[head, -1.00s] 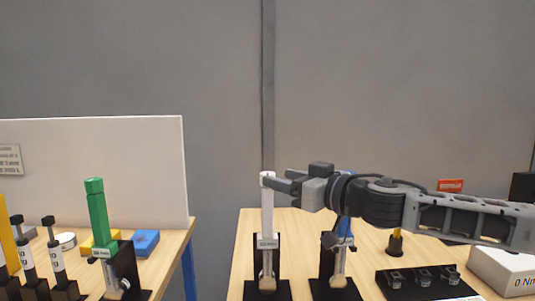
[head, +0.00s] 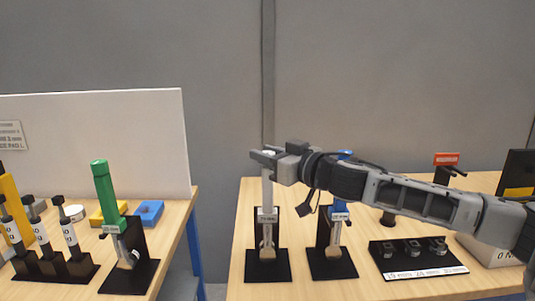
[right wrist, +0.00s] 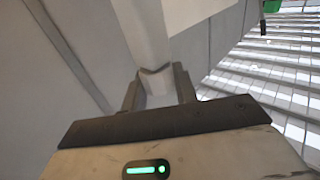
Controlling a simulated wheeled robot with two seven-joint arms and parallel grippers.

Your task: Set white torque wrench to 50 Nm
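The white torque wrench (head: 267,190) stands upright in a black stand on the right table. A small label sits low on it; its number is too small to read surely. My right gripper (head: 266,156) is at the top end of its handle, with a finger on either side. In the right wrist view, the white handle (right wrist: 157,85) lies between the two fingers (right wrist: 158,95), which appear shut on it. My left gripper is not in view.
A blue wrench (head: 339,207) stands in the neighbouring stand. A black tray (head: 418,268) with small parts and a white box (head: 490,250) lie to the right. A green wrench (head: 105,190) and several black-and-white tools stand on the left table, across a gap.

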